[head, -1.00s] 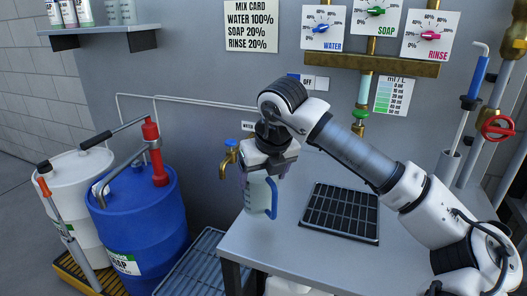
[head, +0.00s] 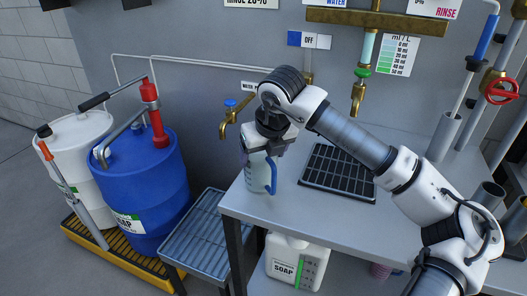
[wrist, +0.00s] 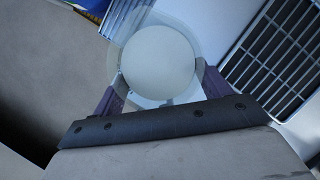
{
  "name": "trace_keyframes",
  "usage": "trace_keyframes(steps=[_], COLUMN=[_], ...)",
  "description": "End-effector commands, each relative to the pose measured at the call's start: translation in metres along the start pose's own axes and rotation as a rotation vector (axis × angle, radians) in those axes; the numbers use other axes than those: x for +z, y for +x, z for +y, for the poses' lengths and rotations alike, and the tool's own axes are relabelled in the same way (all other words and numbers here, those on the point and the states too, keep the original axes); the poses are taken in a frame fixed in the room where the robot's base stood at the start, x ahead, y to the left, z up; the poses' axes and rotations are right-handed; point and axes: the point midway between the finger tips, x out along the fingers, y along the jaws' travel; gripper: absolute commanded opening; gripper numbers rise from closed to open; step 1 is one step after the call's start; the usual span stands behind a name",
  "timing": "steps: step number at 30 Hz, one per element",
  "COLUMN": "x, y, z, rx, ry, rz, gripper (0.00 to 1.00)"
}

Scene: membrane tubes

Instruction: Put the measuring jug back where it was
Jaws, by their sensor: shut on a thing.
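The measuring jug (head: 258,178) is clear and pale with a blue handle on its right side. It is upright at the left end of the grey table (head: 285,215). My gripper (head: 262,152) is above it, pointing down, shut on its upper part. In the wrist view I look down into the round jug (wrist: 158,62), with the purple fingers of my gripper (wrist: 160,92) on either side of it. I cannot tell whether its base touches the table.
A black drain grid (head: 338,172) lies right of the jug. A brass tap (head: 228,125) is on the wall behind. A blue drum (head: 150,190) and a slatted stand (head: 200,240) are left of the table. A soap can (head: 297,262) is below.

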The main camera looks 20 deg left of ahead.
Motion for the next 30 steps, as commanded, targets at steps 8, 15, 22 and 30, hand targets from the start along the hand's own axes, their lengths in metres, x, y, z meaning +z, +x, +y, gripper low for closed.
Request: trace_keyframes(steps=[8, 15, 22, 30], x=[0.0, 0.0, 0.001, 0.001], y=[0.001, 0.0, -0.024, -0.083], z=[0.0, 0.0, -0.001, -0.001], rx=[0.0, 0.0, -0.004, -0.004], ry=[0.0, 0.0, 0.0, 0.002], rz=[0.0, 0.0, -0.003, -0.003], gripper=[0.98, 0.98, 0.98, 0.98])
